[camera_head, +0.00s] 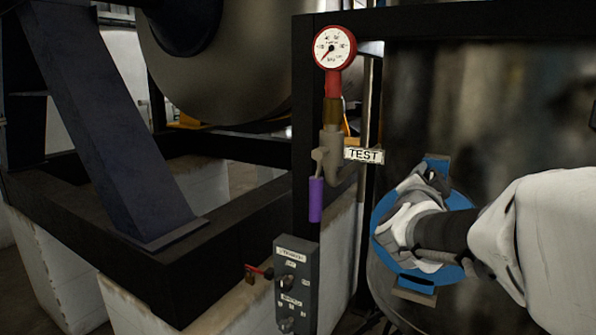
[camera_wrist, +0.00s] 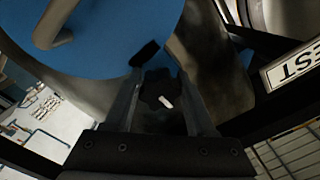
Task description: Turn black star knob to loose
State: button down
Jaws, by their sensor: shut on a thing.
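The black star knob (camera_wrist: 157,92) shows in the wrist view, dark and lobed, with a short white mark on it. My gripper (camera_wrist: 161,80) has one finger on each side of the knob and is shut on it. A blue round cover (camera_wrist: 110,45) lies just beyond the fingers. In the head view my gripper (camera_head: 405,222) is in front of the same blue cover (camera_head: 458,199), and my wrist and arm hide the knob.
A red pressure gauge (camera_head: 334,47) stands on a pipe with a TEST tag (camera_head: 363,155) and a purple-handled valve (camera_head: 316,199), left of my arm. A grey switch box (camera_head: 297,285) is below. A black frame beam (camera_head: 150,275) runs along the left.

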dwell(0.4)
jog(key=shift+c, duration=1.1)
grip_release()
jog(key=shift+s, duration=0.1)
